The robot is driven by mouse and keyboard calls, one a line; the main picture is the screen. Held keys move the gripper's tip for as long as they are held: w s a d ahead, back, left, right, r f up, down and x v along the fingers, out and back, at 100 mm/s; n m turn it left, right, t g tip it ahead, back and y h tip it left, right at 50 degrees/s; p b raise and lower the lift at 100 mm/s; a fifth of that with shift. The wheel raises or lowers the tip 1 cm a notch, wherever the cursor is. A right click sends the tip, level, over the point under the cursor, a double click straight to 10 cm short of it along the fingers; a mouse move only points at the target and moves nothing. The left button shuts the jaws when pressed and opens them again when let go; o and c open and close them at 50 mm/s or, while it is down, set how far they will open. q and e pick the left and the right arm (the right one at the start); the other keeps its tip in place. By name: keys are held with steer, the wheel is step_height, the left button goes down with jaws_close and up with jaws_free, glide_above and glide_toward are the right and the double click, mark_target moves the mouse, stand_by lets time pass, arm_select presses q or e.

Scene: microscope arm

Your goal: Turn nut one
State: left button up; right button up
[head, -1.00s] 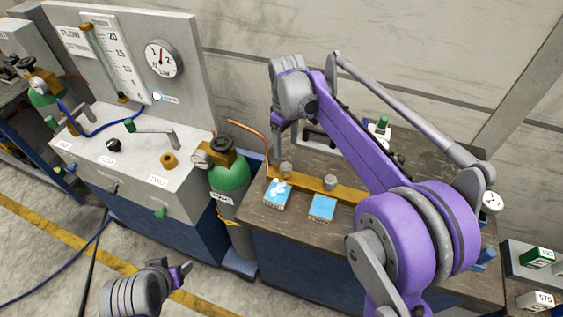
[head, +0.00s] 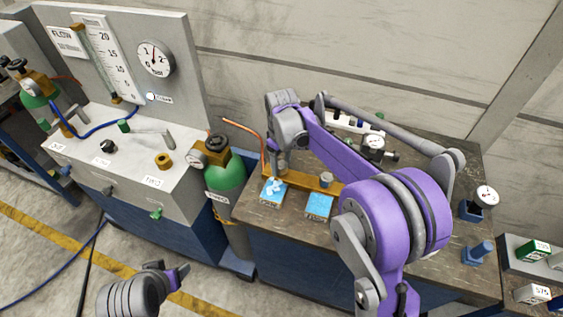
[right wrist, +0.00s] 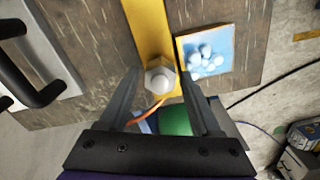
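A hexagonal grey nut with a rounded top (right wrist: 160,78) sits on a brass bar (right wrist: 147,20) in the right wrist view. My right gripper (right wrist: 160,88) is open, its two fingers on either side of the nut with gaps showing; whether the tips are down at its height is unclear. In the head view the brass bar (head: 300,181) lies along the bench front. My right gripper (head: 278,164) hides most of its left end there. A second grey nut (head: 326,179) stands further right on the bar. My left gripper (head: 180,276) is low at left, away from the bench; its opening is unclear.
A blue pad with pale lumps (head: 272,191) and a plain blue pad (head: 319,206) lie before the bar.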

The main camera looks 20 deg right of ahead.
jaws_close()
arm_select(q)
steer(key=shift+f, duration=0.15)
arm_select(e)
steer(key=shift+m, duration=0.4)
steer(key=m+b, duration=0.1)
steer(key=m, duration=0.2)
steer(key=shift+m, duration=0.3)
steer(key=m, duration=0.5)
steer(key=shift+b, duration=0.4)
steer(key=m, duration=0.5)
steer(key=shift+m, duration=0.4)
arm_select(q)
steer(key=shift+s+f+b, duration=0.25)
steer(key=shift+s+f, duration=0.1)
steer(key=shift+f, duration=0.55)
steer(key=shift+s+f+b, duration=0.2)
steer(key=shift+s+f, duration=0.1)
steer(key=shift+f, duration=0.55)
arm_select(e)
steer(key=shift+m, duration=2.3)
